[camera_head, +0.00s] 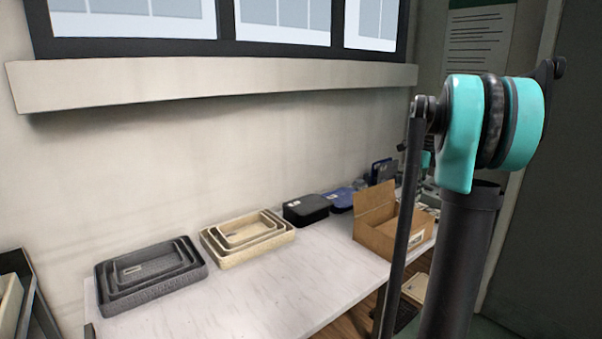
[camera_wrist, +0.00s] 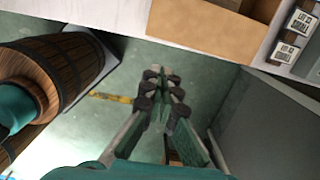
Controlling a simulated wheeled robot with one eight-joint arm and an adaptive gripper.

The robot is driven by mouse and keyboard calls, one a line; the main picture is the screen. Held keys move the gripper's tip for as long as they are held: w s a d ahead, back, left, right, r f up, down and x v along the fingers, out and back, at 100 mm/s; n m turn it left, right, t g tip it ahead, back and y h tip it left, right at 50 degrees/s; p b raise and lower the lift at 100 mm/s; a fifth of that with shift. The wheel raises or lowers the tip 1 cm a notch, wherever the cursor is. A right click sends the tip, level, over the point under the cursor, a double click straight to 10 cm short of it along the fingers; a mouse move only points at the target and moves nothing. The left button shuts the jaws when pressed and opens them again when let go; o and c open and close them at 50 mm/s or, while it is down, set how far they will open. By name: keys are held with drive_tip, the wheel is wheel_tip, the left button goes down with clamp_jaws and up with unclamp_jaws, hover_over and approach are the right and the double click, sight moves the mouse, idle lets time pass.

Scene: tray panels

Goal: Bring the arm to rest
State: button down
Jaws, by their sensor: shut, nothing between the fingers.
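My gripper (camera_wrist: 162,82) shows in the wrist view, with its fingers together and nothing between them. It hangs over the green floor (camera_wrist: 205,65), clear of the objects around it. In the head view, my arm's teal joint and dark links stand upright at the right, and my gripper is out of sight there.
A white table (camera_head: 205,311) runs along the wall. On it are nested grey trays (camera_head: 150,275), nested beige trays (camera_head: 247,237), a black case (camera_head: 306,210) and an open cardboard box (camera_head: 385,240). A wooden barrel (camera_wrist: 68,62) stands left in the wrist view.

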drive_tip(key=s+a+f+n+t, duration=0.1)
drive_tip(key=s+a+f+n, duration=0.8)
drive_tip(key=s+n, duration=0.5)
drive_tip(key=s+a+f+n+t, duration=0.2)
drive_tip(key=s+a+f+n, duration=0.7)
drive_tip(key=s+f+n, duration=0.4)
drive_tip(key=shift+s+f+n+h, duration=0.35)
drive_tip(key=shift+f+n, duration=0.25)
drive_tip(key=shift+f, duration=0.2)
